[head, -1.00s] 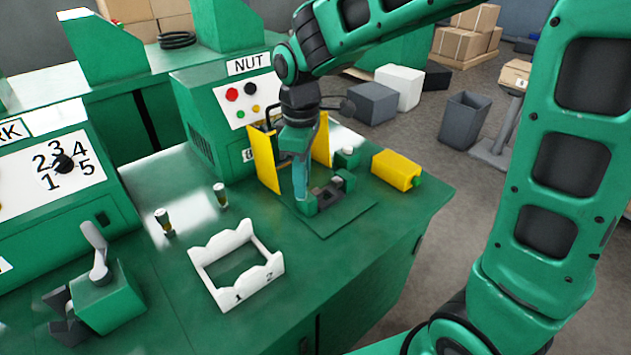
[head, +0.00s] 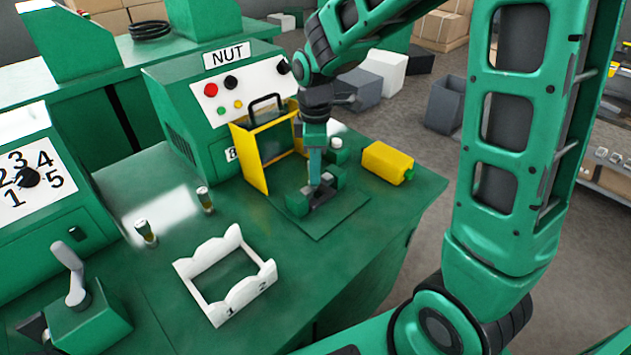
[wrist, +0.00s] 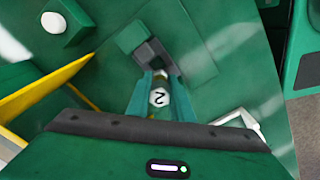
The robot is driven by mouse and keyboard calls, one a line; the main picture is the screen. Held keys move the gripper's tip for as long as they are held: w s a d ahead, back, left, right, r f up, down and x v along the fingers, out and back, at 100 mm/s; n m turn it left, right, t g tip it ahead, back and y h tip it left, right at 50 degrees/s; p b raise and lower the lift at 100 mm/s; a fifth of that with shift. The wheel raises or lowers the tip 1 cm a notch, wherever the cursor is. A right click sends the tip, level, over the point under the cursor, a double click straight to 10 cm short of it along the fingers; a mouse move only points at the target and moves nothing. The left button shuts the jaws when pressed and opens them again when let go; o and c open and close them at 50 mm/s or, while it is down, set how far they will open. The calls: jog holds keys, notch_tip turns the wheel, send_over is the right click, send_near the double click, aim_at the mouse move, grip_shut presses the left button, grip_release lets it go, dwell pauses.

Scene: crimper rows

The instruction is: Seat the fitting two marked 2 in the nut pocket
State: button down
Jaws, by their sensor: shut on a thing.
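My gripper (wrist: 158,95) is shut on the fitting marked 2 (wrist: 159,98), whose pale end with the number faces the wrist camera. In the head view my gripper (head: 315,180) points down over the nut station's dark holder with green end blocks (head: 297,204). The nut pocket (wrist: 152,54) shows in the wrist view as a dark notched block just beyond the fingertips. The fitting's lower end is hidden, so I cannot tell whether it touches the pocket. The white rack marked 1 and 2 (head: 246,292) stands empty on the bench.
A yellow guard frame (head: 252,160) stands close behind and left of my gripper. A yellow bottle (head: 387,163) lies to the right, and a white-topped button (head: 336,143) is behind. Two small fittings (head: 145,233) (head: 204,199) stand on the bench at left.

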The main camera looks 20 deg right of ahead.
jog(key=shift+w+d+f, duration=0.2)
jog(key=shift+d+f, duration=0.2)
jog(key=shift+d, duration=0.1)
jog(key=shift+f, duration=1.9)
jog(key=c, duration=1.6)
grip_release()
jog(key=shift+f, duration=0.1)
jog(key=shift+o, duration=0.2)
notch_tip(320, 180, up, 12)
